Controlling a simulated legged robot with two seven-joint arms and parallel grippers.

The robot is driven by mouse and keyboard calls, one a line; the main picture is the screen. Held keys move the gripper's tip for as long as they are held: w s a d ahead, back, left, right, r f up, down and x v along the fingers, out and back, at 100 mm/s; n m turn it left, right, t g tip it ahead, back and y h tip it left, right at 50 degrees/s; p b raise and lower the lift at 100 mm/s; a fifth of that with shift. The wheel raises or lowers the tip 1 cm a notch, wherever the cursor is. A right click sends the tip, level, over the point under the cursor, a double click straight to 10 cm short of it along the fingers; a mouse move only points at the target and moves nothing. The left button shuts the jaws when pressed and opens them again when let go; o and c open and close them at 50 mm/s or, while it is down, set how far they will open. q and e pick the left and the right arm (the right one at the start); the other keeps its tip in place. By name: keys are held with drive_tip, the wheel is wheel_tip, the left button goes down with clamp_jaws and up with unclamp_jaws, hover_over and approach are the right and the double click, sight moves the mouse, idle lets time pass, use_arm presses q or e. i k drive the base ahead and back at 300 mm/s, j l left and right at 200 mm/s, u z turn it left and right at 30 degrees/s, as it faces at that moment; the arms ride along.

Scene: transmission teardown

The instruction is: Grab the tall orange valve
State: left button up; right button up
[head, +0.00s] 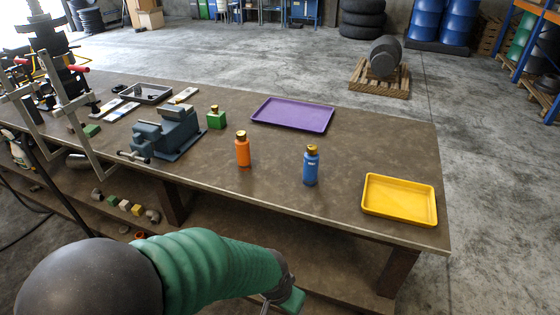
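The tall orange valve (243,151) stands upright on the brown workbench (350,140), near its front edge. It is a bottle-like orange body with a brass-coloured top. Nothing touches it. A similar tall blue valve (311,167) stands upright to its right. A shorter green valve (216,119) stands behind it to the left, beside the vise. My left arm, in a green ribbed sleeve, reaches across the bottom of the view in front of the bench. My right gripper is not in view.
A purple tray (292,115) lies empty behind the valves. An empty yellow tray (399,200) is at the bench's right end. A blue-grey vise (168,135) stands to the left. Small parts lie on the lower shelf (205,225). Bench surface around the orange valve is clear.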

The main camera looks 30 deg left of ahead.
sight(243, 152)
drive_tip(key=u, duration=1.35)
drive_tip(key=i+j+z, duration=0.1)
drive_tip(key=j, duration=0.25)
drive_tip(key=i+j+z, duration=0.1)
drive_tip(key=i+j, duration=0.25)
